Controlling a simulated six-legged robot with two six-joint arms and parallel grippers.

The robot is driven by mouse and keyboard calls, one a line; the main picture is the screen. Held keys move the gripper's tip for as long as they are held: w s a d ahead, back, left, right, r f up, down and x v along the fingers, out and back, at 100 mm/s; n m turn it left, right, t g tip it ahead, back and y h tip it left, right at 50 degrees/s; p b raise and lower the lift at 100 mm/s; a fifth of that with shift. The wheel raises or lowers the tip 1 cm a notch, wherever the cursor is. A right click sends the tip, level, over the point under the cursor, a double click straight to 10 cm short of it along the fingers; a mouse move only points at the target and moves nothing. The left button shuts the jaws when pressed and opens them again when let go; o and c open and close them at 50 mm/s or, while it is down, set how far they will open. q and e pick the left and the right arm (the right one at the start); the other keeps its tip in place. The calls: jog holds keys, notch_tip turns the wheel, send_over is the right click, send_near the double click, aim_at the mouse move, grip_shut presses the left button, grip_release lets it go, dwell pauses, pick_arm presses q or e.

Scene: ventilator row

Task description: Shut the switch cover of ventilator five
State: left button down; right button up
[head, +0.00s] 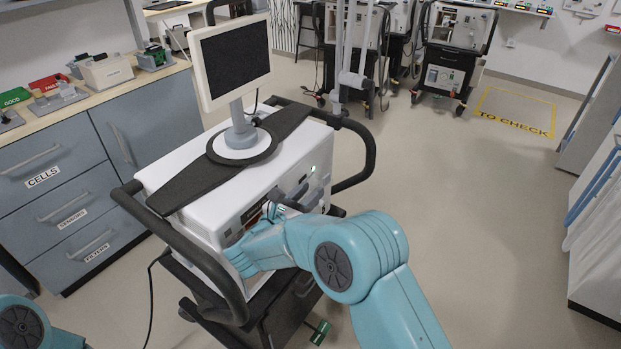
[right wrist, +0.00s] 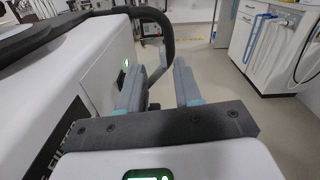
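A ventilator (head: 215,205) with a dark screen (head: 235,60) on top stands in front of me in the head view. No number five can be read on it. My right gripper (head: 275,210) is at its front face, partly hidden by my own arm. In the right wrist view the two fingers of my right gripper (right wrist: 158,88) are apart with nothing seen between them. The left finger is close beside the ventilator's front panel (right wrist: 100,85), near a small green light (right wrist: 126,64). I cannot clearly make out the switch cover. My left gripper is out of view.
Black bar handles (head: 358,150) curve around the ventilator. A grey drawer cabinet (head: 70,190) with a worktop stands at the left. More ventilators (head: 450,55) stand at the back, beside a yellow TO CHECK floor marking (head: 515,110).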

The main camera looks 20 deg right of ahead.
aim_at(323, 179)
jog(key=p+x, duration=0.1)
jog(key=x, duration=0.6)
jog(key=shift+w+d+r, duration=0.1)
jog(key=shift+d, duration=0.35)
jog(key=shift+c, duration=0.3)
jog(key=shift+a, duration=0.1)
grip_shut()
